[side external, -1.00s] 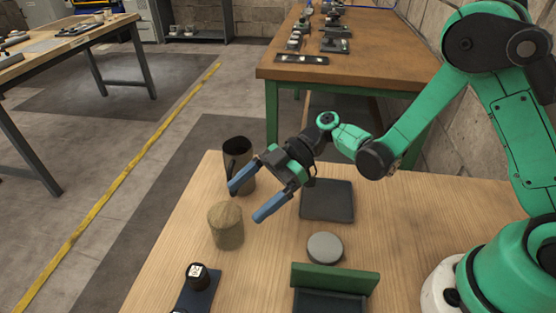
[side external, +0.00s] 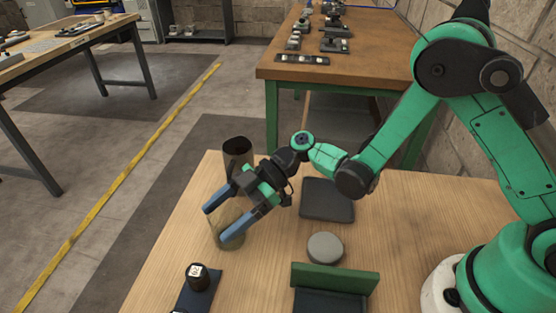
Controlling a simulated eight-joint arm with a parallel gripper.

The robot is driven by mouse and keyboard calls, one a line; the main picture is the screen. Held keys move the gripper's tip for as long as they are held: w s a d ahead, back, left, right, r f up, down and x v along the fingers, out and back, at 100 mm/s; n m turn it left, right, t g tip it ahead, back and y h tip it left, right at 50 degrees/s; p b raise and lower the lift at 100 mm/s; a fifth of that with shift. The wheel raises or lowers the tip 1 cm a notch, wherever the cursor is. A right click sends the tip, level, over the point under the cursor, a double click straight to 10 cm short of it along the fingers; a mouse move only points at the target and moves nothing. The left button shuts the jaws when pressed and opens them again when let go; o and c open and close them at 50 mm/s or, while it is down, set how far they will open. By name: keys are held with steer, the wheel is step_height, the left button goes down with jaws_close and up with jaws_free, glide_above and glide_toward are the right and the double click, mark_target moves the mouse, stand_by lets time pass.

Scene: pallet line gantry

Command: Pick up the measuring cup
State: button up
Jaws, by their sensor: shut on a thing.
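The measuring cup (side external: 234,243) looks like a short, see-through, tan-green cylinder standing upright on the left part of the wooden table. My gripper (side external: 216,225) reaches down to it from the upper right. Its two blue fingers lie on either side of the cup and are shut on it. The right finger covers part of the cup's near side. I see no clear gap between the cup's base and the table.
A dark mug (side external: 237,150) stands close behind my gripper. A dark square tray (side external: 327,200), a grey round disc (side external: 325,248), a green-edged dark holder (side external: 335,281) and a black knob on a dark base (side external: 198,278) are around.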

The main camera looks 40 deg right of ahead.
steer(key=shift+r, duration=0.15)
step_height(320, 180, up, 19)
steer(key=w+d+f+m+t+h, duration=0.1)
steer(key=d+f+m+t+h, duration=0.2)
steer(key=d+m+t+h, duration=0.55)
steer(key=w+d+f+m+t+h, duration=0.15)
steer(key=d+m+t+h, duration=0.35)
steer(key=d+m, duration=0.6)
steer(key=a+n+g+y, duration=0.4)
steer(key=a+n+y, duration=0.5)
steer(key=a+n, duration=0.1)
steer(key=s+a+r+n+g+y, duration=0.2)
steer(key=a+r+n+g+y, duration=0.2)
steer(key=a+n+g, duration=0.5)
steer(key=shift+s+a+r+y, duration=0.25)
steer(key=shift+a+r+y, duration=0.1)
steer(key=shift+r, duration=0.3)
steer(key=shift+d+f+n+g, duration=0.1)
steer(key=shift+n+g, duration=0.15)
step_height(320, 180, down, 20)
steer(key=shift+r, duration=0.25)
